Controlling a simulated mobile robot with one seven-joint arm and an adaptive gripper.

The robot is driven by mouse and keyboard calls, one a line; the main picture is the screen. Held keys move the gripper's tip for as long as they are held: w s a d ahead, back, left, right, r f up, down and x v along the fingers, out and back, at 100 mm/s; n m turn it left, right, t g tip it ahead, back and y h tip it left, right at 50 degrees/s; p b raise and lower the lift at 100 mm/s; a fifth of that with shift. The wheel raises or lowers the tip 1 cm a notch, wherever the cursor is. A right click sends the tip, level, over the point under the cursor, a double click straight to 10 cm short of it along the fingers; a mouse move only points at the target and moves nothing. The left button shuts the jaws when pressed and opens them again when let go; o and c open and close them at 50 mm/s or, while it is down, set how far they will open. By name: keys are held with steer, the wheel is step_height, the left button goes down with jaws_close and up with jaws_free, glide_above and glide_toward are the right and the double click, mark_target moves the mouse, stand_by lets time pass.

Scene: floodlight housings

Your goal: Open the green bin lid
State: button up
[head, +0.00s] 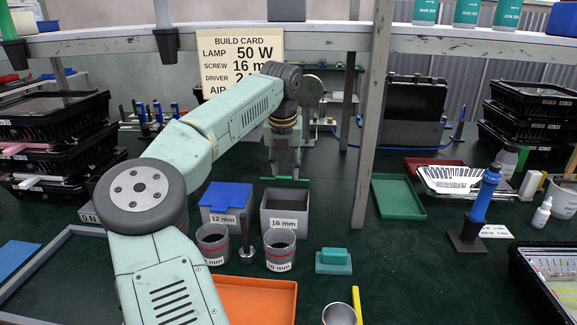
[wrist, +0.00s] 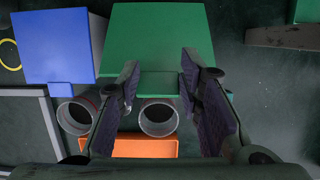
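The green bin lid (head: 285,181) shows in the head view as a thin green strip behind the open top of the grey bin (head: 284,222) labelled 16 mm. It looks raised, seen almost edge-on, with the bin's dark inside visible in front of it. In the wrist view the lid (wrist: 155,38) is a broad green panel that hides the bin. My gripper (head: 285,172) is just above the lid. In the wrist view its two fingers (wrist: 160,62) are apart with nothing between them but the lid's front part beyond. I cannot tell whether they touch it.
A grey bin with a shut blue lid (head: 226,195) stands close on the left. Two cups (head: 213,243) (head: 279,249) and an orange tray (head: 255,300) are in front. A shelf post (head: 370,130) rises to the right, near a green tray (head: 397,197).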

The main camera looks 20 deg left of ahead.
steer(key=o, duration=0.6)
steer(key=shift+s+a, duration=0.2)
steer(key=shift+a, duration=0.15)
steer(key=shift+o, duration=0.8)
steer(key=shift+d, duration=0.1)
steer(key=shift+d+r, duration=0.1)
steer(key=v, duration=1.2)
steer(key=shift+w, duration=0.1)
